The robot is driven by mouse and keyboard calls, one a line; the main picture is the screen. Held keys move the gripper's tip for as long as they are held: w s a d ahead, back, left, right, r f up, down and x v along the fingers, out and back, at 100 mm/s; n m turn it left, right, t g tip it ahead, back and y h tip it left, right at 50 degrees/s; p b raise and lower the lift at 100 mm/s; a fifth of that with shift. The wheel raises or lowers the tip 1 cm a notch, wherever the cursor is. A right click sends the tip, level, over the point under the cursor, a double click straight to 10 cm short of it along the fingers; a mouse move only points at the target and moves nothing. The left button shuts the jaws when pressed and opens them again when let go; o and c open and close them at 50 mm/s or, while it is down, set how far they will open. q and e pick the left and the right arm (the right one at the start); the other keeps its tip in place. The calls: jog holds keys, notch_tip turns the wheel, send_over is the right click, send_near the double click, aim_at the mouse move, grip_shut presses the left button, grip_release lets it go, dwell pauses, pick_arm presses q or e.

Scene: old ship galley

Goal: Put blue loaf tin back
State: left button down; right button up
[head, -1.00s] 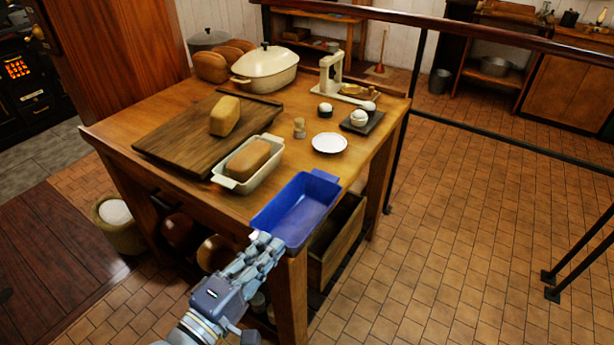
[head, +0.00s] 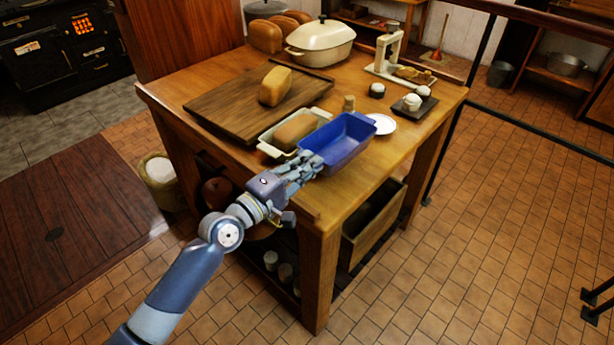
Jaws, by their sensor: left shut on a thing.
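The blue loaf tin (head: 346,142) is empty and upright over the front right part of the wooden table (head: 395,165). My left gripper (head: 312,166) is shut on the tin's near left end. I cannot tell whether the tin's base touches the table. Its left side is close beside a cream loaf tin (head: 268,147) holding a loaf (head: 295,130), and it partly covers that tin's right end. My right gripper is out of view.
A dark board (head: 225,108) with a loaf (head: 275,86) lies left of the tins. An open drawer (head: 372,225) juts out below. The table's front right corner is clear.

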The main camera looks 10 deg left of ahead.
pick_arm(q)
notch_tip(320, 180, down, 2)
jog(key=shift+f+b, duration=0.25)
jog(key=shift+b, duration=0.25)
jog(key=shift+f, duration=0.35)
jog(key=shift+f+b, duration=0.25)
jog(key=shift+b, duration=0.05)
jog(key=c, duration=1.8)
grip_release()
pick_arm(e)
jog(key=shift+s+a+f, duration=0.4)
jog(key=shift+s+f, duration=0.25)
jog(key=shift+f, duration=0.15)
